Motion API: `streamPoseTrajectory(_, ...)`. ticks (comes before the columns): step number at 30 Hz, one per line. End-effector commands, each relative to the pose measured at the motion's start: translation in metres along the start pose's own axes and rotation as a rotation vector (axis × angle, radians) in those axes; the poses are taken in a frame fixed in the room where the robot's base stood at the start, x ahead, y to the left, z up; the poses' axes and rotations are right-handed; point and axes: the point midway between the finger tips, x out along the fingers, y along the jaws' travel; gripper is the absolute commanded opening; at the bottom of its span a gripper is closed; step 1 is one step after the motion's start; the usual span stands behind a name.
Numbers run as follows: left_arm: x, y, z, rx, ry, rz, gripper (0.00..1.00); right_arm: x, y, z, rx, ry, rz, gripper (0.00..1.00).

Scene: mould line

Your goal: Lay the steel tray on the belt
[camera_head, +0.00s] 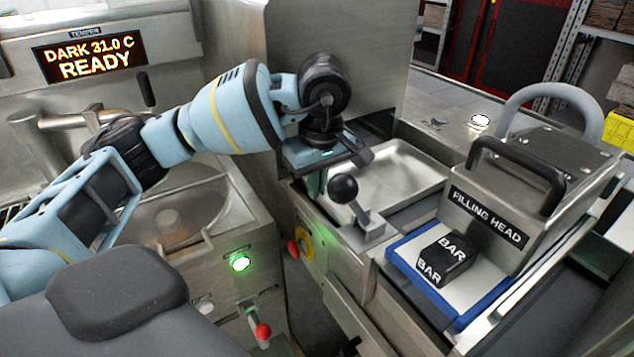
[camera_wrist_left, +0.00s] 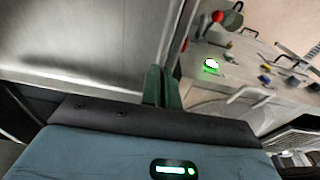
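The steel tray (camera_head: 405,178) is a shallow, shiny rectangular pan over the dark belt (camera_head: 412,216), between the tall steel housing and the filling head. I cannot tell whether its underside touches the belt. My left gripper (camera_head: 316,186) is at the tray's left side, pointing down, partly hidden by its own wrist and the black knob. In the left wrist view the green fingers (camera_wrist_left: 162,88) are close together at the tray's rim, and the tray (camera_wrist_left: 85,40) fills the upper left. They appear shut on that rim. My right gripper is not in view.
A black-knobbed lever (camera_head: 343,190) stands just in front of the tray. The filling head (camera_head: 500,215) is to the right, with a black BAR block (camera_head: 444,258) on a blue-edged plate (camera_head: 412,262). The steel housing (camera_head: 335,40) rises behind my wrist.

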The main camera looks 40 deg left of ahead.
Motion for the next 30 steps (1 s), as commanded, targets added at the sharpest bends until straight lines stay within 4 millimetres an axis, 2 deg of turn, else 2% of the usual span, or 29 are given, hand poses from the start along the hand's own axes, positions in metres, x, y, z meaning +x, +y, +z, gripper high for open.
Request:
streamPoseTrajectory(8, 0.002, 0.001, 0.000, 0.000, 0.000, 0.003, 0.00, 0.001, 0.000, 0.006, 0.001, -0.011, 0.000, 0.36)
streamPoseTrajectory(9, 0.002, 0.000, 0.000, 0.000, 0.000, 0.001, 0.08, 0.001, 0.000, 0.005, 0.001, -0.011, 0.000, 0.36)
streamPoseTrajectory(13, 0.002, 0.000, 0.000, 0.000, 0.000, 0.001, 0.24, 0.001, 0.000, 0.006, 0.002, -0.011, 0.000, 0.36)
streamPoseTrajectory(23, -0.001, 0.000, 0.000, 0.000, 0.001, 0.001, 0.24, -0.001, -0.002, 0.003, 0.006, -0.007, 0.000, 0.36)
streamPoseTrajectory(26, -0.009, 0.001, 0.000, 0.000, 0.001, 0.003, 0.24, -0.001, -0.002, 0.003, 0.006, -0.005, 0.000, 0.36)
streamPoseTrajectory(30, -0.032, 0.001, 0.000, 0.002, 0.001, 0.005, 0.24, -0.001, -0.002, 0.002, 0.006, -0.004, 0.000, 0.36)
